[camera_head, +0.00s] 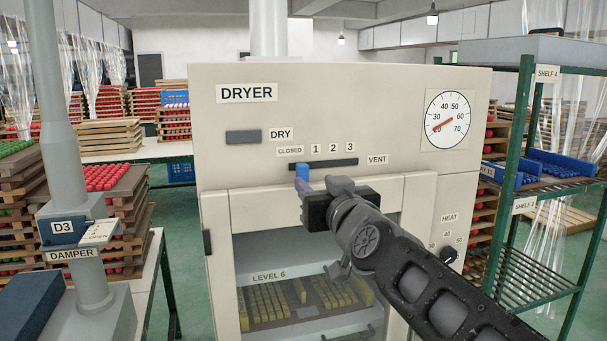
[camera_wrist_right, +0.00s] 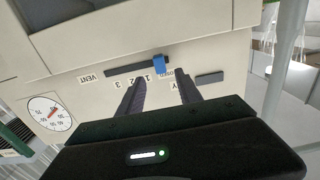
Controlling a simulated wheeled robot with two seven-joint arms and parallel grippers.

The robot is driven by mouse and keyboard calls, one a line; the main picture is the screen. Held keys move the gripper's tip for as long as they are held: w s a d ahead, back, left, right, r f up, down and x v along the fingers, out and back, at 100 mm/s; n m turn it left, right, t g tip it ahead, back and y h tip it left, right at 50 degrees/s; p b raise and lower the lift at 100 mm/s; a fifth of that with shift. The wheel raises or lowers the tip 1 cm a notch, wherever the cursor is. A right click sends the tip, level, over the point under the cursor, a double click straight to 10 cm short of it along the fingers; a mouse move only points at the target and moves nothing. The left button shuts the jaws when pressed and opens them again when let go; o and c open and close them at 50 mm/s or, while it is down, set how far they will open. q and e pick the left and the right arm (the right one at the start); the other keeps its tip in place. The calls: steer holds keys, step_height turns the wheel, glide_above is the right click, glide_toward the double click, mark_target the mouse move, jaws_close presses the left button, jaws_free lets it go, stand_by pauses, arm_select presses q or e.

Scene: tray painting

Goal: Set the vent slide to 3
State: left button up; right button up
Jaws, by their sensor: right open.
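The vent slide is a dark horizontal slot (camera_head: 335,162) on the cream dryer front, with a blue knob (camera_head: 302,172) near its left end. The knob stands between the CLOSED label (camera_head: 290,151) and the 1. The 3 label (camera_head: 350,147) is above the slot's right end. My right gripper (camera_head: 321,184) is open just below and in front of the slot. In the right wrist view, which is turned over, the blue knob (camera_wrist_right: 159,64) shows beyond and between the spread fingers (camera_wrist_right: 161,77). I cannot tell whether a finger touches it. My left gripper is not in view.
The dryer (camera_head: 215,130) has a dial (camera_head: 447,115) at upper right, a grey DRY plate (camera_head: 243,137) and a heat knob (camera_head: 449,256). A window below shows a tray inside. A damper pipe stands left and a green shelf rack (camera_head: 522,120) right.

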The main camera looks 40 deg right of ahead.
mark_target(304, 173)
steer(key=p+x, duration=0.2)
steer(key=x, duration=0.5)
steer(key=shift+w+d, duration=0.15)
steer(key=shift+w, duration=0.2)
steer(key=shift+c, duration=0.3)
jaws_close()
stand_by(0.8)
